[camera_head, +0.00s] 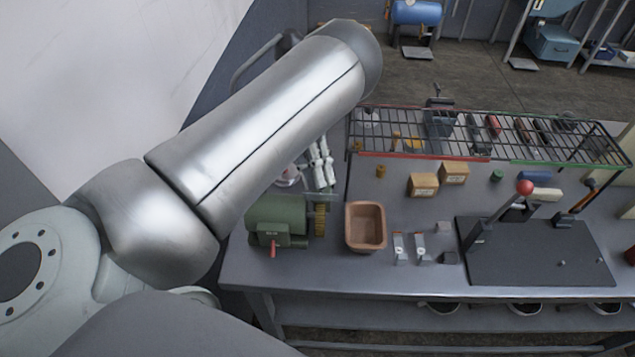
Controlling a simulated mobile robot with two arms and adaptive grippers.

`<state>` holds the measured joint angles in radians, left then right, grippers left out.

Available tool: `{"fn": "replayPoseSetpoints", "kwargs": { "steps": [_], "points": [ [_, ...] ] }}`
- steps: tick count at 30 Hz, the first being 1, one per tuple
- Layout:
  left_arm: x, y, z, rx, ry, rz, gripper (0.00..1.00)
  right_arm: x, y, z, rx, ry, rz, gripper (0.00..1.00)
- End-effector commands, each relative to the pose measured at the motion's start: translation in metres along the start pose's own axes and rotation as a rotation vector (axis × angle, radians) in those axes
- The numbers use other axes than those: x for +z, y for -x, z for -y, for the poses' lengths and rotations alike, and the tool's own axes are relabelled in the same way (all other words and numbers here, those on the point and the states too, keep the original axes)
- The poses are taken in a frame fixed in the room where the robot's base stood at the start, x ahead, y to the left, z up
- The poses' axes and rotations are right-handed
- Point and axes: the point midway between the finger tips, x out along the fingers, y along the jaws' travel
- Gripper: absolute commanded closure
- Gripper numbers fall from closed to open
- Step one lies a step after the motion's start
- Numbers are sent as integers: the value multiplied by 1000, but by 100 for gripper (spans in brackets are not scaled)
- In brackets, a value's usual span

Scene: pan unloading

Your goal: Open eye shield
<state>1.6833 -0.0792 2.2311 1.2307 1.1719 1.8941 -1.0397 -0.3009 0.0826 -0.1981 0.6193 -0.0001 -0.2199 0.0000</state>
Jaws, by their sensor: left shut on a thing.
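A green bench grinder (277,215) stands at the left end of the grey workbench, with a brass-coloured wheel on its right and a red lever in front. A small pale, partly clear piece (288,178), apparently the eye shield, shows above the grinder. My left arm crosses the view and hides much of this spot. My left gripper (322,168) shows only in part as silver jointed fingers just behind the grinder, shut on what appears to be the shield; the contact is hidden. My right gripper is out of view.
A brown open bin (366,226) stands just right of the grinder. A wire rack (500,140) with tools spans the back of the bench (340,278). Small wooden boxes (424,185) and a dark plate device with a red knob (525,187) are farther right.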

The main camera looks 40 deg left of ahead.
Motion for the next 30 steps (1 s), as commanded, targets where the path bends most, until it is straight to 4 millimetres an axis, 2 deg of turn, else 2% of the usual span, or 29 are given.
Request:
{"fn": "replayPoseSetpoints", "kwargs": {
  "steps": [1,2,20,21,24,25,30],
  "points": [
    [5,-2,-6,-17,7,-19,100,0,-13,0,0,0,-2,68],
    [5,-1,-6,-29,11,-31,100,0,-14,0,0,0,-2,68],
    [6,4,-4,-80,41,-91,100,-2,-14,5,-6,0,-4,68],
    [6,4,-4,-80,41,-91,78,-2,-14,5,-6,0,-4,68],
    [6,4,-4,-80,41,-91,65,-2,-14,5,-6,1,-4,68],
    [6,4,-4,-80,41,-91,62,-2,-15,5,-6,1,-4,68],
    [6,4,-4,-80,41,-92,61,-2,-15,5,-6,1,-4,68]
  ]
}}
